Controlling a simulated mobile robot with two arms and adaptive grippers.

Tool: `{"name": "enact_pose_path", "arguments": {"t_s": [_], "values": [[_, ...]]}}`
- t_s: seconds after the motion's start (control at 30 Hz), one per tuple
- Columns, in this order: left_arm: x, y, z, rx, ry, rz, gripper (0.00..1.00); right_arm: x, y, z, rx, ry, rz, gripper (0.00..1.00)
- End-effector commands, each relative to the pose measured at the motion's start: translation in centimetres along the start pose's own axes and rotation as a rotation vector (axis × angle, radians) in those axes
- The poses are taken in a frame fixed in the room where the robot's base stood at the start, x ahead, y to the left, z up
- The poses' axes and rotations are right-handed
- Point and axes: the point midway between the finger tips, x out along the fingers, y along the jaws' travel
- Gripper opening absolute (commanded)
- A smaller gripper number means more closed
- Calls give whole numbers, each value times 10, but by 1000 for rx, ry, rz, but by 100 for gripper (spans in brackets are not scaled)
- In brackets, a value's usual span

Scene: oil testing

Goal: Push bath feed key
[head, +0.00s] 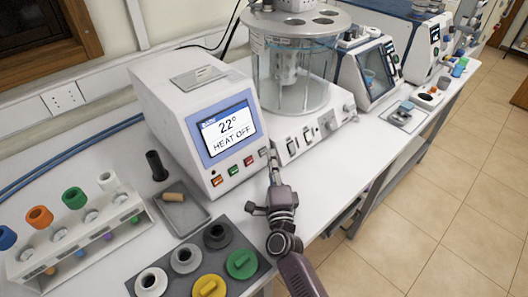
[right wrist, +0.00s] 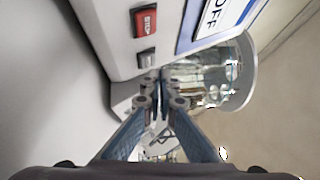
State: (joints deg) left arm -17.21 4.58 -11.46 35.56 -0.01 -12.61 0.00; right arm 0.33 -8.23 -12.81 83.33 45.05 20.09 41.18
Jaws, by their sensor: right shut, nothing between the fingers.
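The white control unit (head: 170,95) shows "22°" and "HEAT OFF" on its screen (head: 226,128). Below the screen is a row of keys: orange (head: 217,181), green (head: 233,170), red (head: 248,160) and grey (head: 262,152). No label reading "bath feed" is legible. My right gripper (head: 271,150) is shut and empty, with its tips close to the grey key. In the right wrist view, the fingertips (right wrist: 160,78) are just below the grey key (right wrist: 147,58), beside the red key (right wrist: 145,22); I cannot tell whether they touch it. My left gripper is out of view.
A glass bath (head: 292,80) stands on a white base with switches, right behind the gripper. In front are a grey tray (head: 180,212), a mat with capped containers (head: 209,288) and a tube rack (head: 80,235). The bench edge and tiled floor lie to the right.

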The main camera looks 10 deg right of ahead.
Motion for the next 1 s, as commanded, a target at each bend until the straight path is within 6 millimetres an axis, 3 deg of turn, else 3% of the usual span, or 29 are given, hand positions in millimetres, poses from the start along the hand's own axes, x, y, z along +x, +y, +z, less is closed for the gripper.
{"name": "enact_pose_path", "arguments": {"t_s": [0.5,1.0], "values": [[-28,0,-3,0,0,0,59,-32,-25,-23,0,0,1,0],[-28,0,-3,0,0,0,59,-34,-25,-25,0,0,0,0]]}}
